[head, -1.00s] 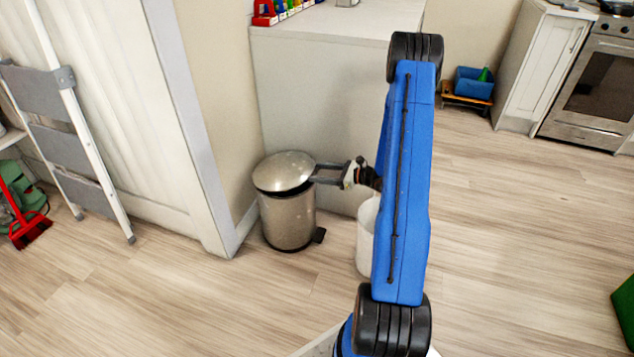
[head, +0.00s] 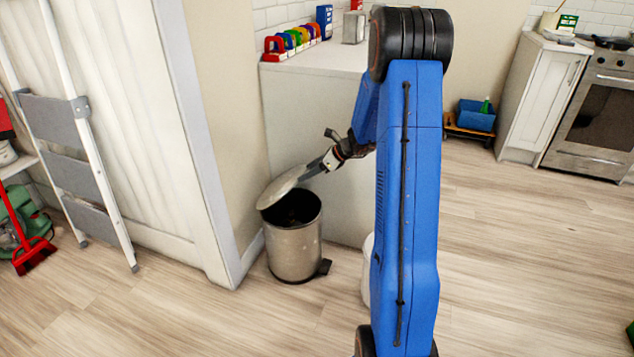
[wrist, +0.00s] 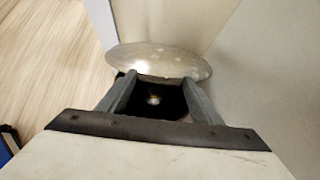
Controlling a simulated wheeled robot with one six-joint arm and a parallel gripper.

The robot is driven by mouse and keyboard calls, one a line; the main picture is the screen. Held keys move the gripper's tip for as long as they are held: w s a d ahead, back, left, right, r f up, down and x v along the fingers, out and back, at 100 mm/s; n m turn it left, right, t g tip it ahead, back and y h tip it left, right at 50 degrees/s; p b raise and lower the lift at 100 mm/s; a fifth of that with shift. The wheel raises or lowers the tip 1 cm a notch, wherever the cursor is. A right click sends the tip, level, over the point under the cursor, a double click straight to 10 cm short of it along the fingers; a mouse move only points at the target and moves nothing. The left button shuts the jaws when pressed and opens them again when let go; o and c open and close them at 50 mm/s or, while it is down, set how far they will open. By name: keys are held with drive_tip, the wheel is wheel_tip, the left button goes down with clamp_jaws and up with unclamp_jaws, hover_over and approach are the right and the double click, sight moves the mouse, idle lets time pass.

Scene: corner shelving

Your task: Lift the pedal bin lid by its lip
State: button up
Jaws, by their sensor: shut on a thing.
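The pedal bin (head: 295,250) is a metal cylinder standing on the floor against the cabinet side, with a dark pedal (head: 324,267) at its lower right. Its lid (head: 281,187) is raised and tilted, and the dark inside of the bin shows below it. My gripper (head: 312,170) is shut on the lid's lip at the right edge of the lid. In the wrist view the lid (wrist: 160,62) spans beyond my two fingers, and the dark bin opening shows between them. The exact contact at the fingertips is hard to make out.
A white bin (head: 367,270) stands right of the pedal bin, partly hidden behind my arm. Coloured items (head: 290,40) stand on the cabinet top.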

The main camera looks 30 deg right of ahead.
drive_tip(key=shift+g+h, duration=0.7)
drive_tip(key=shift+g, duration=0.2)
drive_tip(key=w+a+r, duration=0.2)
drive_tip(key=w+r, duration=0.1)
drive_tip(key=w+a+r, duration=0.1)
drive_tip(key=w+r, duration=0.1)
drive_tip(key=shift+a, duration=0.35)
drive_tip(key=shift+w+a+r, duration=0.75)
drive_tip(key=shift+w+a, duration=0.65)
drive_tip(key=shift+w, duration=0.35)
drive_tip(key=shift+w+a+r, duration=0.8)
drive_tip(key=shift+w+a, duration=0.6)
drive_tip(key=shift+w, duration=0.3)
drive_tip(key=shift+w+a+r, duration=0.75)
drive_tip(key=shift+w+a, duration=0.65)
drive_tip(key=shift+w, duration=0.35)
drive_tip(key=o, duration=1.5)
